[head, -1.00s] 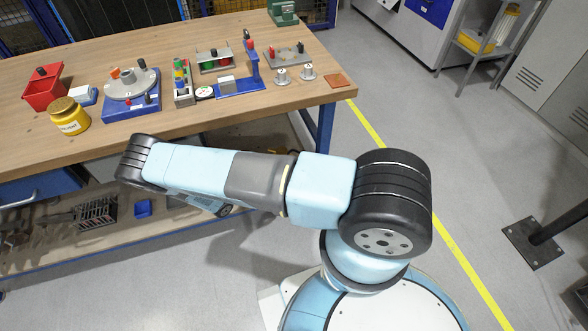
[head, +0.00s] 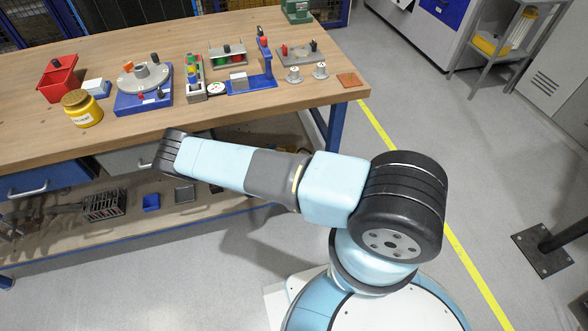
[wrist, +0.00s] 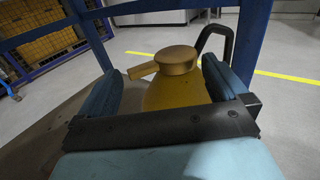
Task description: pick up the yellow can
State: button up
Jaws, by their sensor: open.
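In the wrist view, a yellow can (wrist: 175,92) with a brownish-gold cap, a short spout to the left and a black handle to the right stands upright ahead of my gripper (wrist: 160,72). My gripper is open, one finger to each side of the can in the picture. I cannot tell whether either finger touches it or how deep it sits between them. The palm hides the can's lower part. In the head view, my arm hides my gripper, and I do not see this can there.
A yellow jar (head: 84,112) with a brown lid stands on the wooden bench (head: 255,125), near a red bin (head: 58,85) and jig parts. On the lower shelf are a wire basket (head: 104,206) and a blue box (head: 151,202). Blue bench framing (wrist: 253,40) rises near the can.

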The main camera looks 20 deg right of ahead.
aim_at(287, 147)
jog(key=x, duration=0.4)
jog(key=shift+w+d, duration=0.2)
jog(key=shift+d, duration=0.15)
jog(key=shift+c, duration=0.4)
jog(key=shift+a, duration=0.1)
jog(key=c, duration=1.6)
jog(key=shift+c, duration=0.5)
jog(key=shift+r, duration=0.1)
